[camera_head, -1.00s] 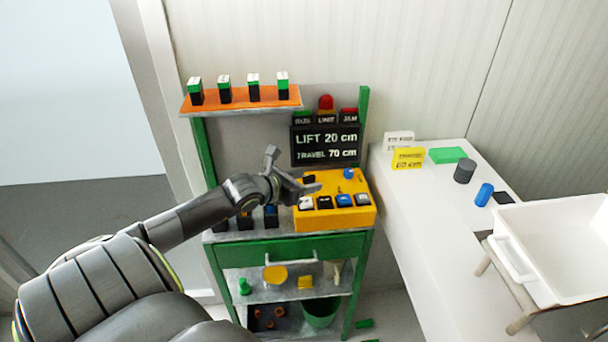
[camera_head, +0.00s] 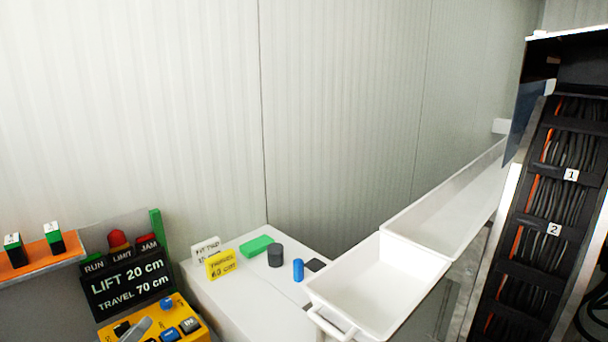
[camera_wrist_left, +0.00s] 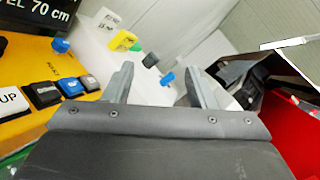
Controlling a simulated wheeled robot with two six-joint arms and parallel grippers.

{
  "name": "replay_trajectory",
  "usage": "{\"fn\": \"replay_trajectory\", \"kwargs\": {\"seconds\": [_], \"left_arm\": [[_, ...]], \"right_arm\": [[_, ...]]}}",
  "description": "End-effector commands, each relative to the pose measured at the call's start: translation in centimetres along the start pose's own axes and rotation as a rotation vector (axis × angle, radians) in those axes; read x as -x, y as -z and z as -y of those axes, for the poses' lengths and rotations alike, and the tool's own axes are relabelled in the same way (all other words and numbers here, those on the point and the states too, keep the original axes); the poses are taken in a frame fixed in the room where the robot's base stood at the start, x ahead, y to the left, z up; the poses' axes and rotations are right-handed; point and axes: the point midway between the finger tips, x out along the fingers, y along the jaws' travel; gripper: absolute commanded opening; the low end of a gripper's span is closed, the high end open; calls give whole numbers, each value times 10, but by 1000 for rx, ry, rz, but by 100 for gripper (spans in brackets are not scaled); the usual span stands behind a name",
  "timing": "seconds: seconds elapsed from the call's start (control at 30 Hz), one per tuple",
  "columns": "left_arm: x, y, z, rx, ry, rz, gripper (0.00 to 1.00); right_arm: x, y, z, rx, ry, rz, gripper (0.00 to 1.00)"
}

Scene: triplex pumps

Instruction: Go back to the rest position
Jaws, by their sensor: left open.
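My left gripper (camera_head: 137,329) shows only as a grey finger at the bottom edge of the head view, over the yellow control box (camera_head: 180,322). In the left wrist view the left gripper (camera_wrist_left: 156,84) has its two fingers wide apart with nothing between them. Buttons of the control box, such as the one marked UP (camera_wrist_left: 9,100), lie to the left of the fingers there. My right gripper is in neither view.
A black sign (camera_head: 125,285) reads LIFT 20 cm, TRAVEL 70 cm. A white table (camera_head: 225,295) bears a green block (camera_head: 257,246), a dark cylinder (camera_head: 275,256) and a blue cylinder (camera_head: 298,270). A white bin (camera_head: 375,285) stands right, near a cable rack (camera_head: 550,220).

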Motion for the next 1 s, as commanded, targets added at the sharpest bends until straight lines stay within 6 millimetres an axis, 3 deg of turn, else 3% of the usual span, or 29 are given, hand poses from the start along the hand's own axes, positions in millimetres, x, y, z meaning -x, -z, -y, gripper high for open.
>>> {"fn": "replay_trajectory", "kwargs": {"seconds": [0.17, 0.33, 0.47, 0.57, 0.7, 0.87, 1.0], "left_arm": [[27, -27, 14, 393, 25, 299, 51], [67, -42, -8, 755, -65, 589, 51], [104, -32, -37, 1019, -208, 793, 51], [134, -9, -58, 1212, -359, 928, 51], [175, 42, -75, 1465, -623, 1067, 51], [213, 105, -69, 1686, -935, 1130, 51], [237, 150, -50, 1821, -1176, 1120, 51]], "right_arm": [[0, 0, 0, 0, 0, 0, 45], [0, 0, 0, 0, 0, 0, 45], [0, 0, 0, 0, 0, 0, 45], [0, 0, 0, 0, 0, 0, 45], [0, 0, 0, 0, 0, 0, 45], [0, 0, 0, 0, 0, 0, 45], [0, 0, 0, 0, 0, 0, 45]]}}
